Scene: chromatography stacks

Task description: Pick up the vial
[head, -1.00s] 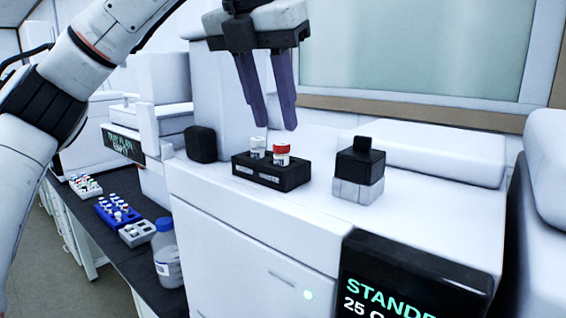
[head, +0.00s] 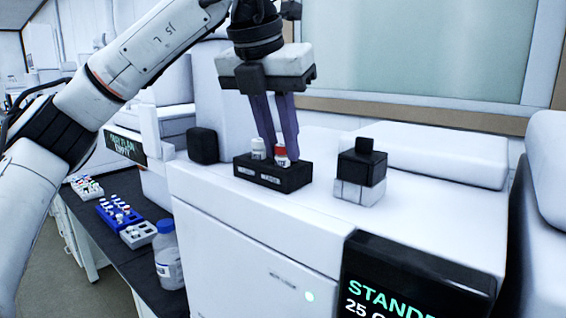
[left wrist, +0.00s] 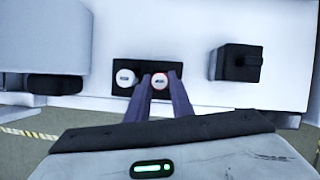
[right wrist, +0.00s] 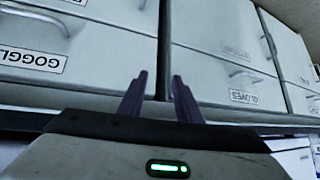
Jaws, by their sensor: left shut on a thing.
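Two vials stand in a small black rack (head: 272,178) on top of the white instrument. One vial has a white cap (head: 258,147) and the other, to its right, is a red-capped vial (head: 281,154). My left gripper (head: 281,158) reaches down from above and is shut on the red-capped vial, which still sits in the rack. In the left wrist view the fingers lie on both sides of the red-ringed cap (left wrist: 160,80), with the white-capped vial (left wrist: 125,77) just left of them. My right gripper (right wrist: 160,85) is empty, its fingers apart, before cupboard drawers.
A black-and-white block (head: 361,172) stands right of the rack. A black rounded block (head: 202,146) stands left of it. On the lower bench are a blue vial rack (head: 119,214), a grey rack (head: 138,235) and a blue-capped bottle (head: 168,258).

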